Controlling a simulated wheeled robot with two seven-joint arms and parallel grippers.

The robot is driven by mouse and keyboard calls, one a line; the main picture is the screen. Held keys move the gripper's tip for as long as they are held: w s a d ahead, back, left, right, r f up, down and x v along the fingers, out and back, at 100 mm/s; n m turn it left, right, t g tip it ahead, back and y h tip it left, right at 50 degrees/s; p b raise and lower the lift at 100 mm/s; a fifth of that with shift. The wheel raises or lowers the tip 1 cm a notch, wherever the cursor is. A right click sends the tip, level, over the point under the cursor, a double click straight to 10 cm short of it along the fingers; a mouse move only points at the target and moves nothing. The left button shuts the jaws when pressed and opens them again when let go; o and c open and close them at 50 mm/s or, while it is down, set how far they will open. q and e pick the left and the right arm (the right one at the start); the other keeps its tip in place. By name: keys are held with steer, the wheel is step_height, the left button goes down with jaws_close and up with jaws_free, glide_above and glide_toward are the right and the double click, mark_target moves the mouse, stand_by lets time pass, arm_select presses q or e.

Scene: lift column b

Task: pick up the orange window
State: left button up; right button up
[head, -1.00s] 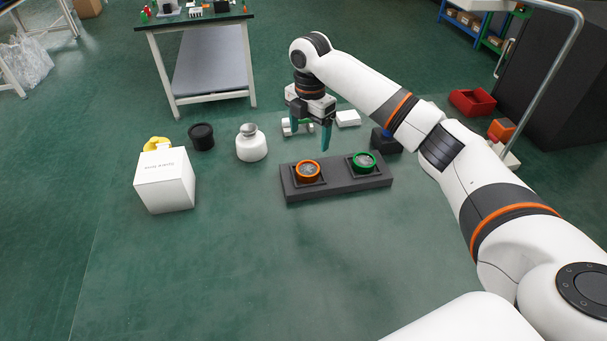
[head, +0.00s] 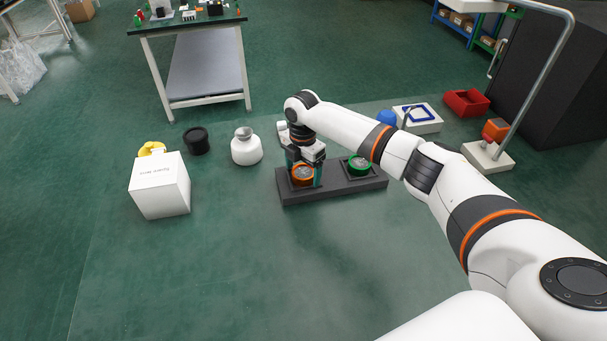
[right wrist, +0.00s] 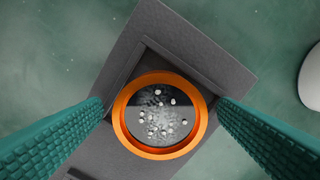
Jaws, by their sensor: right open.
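The orange window (head: 302,176) is a round orange ring with a grey, speckled pane. It sits in the left square recess of a dark grey block (head: 333,190) on the floor. It also shows in the right wrist view (right wrist: 160,85). My right gripper (head: 303,180) is over it, with one teal finger on each side. A green window (head: 359,165) sits in the right recess of the same block. My left gripper is not in view.
A white box (head: 160,187), a black pot (head: 196,141) and a white jar (head: 246,148) stand to the left. A blue-framed white tray (head: 418,118) and a red bin (head: 466,102) are at the right. The floor in front is clear.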

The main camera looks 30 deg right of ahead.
steer(key=shift+f, duration=0.1)
steer(key=shift+c, duration=0.2)
steer(key=c, duration=1.1)
